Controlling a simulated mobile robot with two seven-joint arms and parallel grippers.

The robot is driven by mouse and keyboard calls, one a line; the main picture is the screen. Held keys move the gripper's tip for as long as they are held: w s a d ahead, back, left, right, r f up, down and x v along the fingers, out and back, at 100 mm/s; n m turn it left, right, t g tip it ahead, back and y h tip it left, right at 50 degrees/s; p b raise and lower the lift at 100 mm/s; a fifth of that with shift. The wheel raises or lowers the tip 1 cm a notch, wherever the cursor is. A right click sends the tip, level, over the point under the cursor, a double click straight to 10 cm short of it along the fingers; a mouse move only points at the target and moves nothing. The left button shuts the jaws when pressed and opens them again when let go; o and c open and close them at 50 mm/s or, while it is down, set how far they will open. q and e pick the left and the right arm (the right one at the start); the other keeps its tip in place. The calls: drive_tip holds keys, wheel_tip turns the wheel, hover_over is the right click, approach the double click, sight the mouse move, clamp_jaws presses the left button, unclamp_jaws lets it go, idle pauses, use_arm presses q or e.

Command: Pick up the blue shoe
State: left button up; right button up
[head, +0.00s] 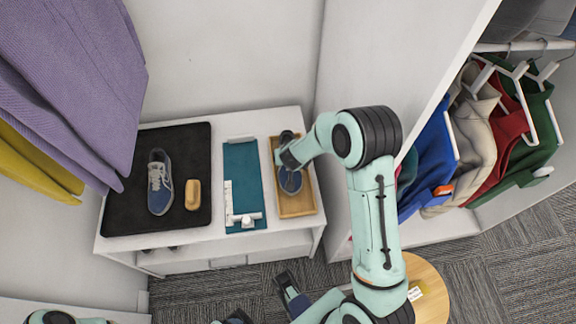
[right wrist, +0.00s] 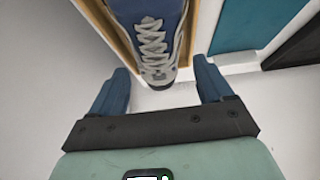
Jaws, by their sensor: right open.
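A blue shoe with a dark opening (head: 291,182) lies on a wooden tray (head: 305,203) at the right end of the white bench. In the right wrist view, the shoe (right wrist: 153,35) with pale grey laces lies just beyond the open fingers (right wrist: 160,88). Another shoe, grey-blue with pale laces (head: 160,184), lies on a black mat (head: 120,205) at the left.
A tan brush-like block (head: 193,194) lies on the black mat. A teal mat (head: 243,165) holds small white items. Hanging clothes flank the bench. A round wooden top (head: 432,290) stands at lower right.

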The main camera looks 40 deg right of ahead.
drive_tip(key=shift+w+d+f, duration=0.1)
drive_tip(key=shift+w+f, duration=0.15)
drive_tip(key=shift+f, duration=0.2)
drive_tip(key=f+b, duration=0.2)
drive_tip(key=f, duration=0.2)
drive_tip(key=shift+w+d+f+b, duration=0.2)
drive_tip(key=shift+w+d+b, duration=0.2)
drive_tip(key=shift+w+d+f, duration=0.1)
drive_tip(key=shift+w+f, duration=0.2)
drive_tip(key=shift+r, duration=0.1)
drive_tip(key=c, duration=0.9)
use_arm(q)
drive_tip(key=shift+w+f+t, duration=0.15)
drive_tip(key=shift+w+f, duration=0.15)
drive_tip(key=shift+f, duration=0.3)
drive_tip(key=shift+w+f+t, duration=0.15)
drive_tip(key=shift+w+f, duration=0.1)
drive_tip(key=shift+f, duration=0.3)
use_arm(e)
drive_tip(key=shift+r, duration=0.1)
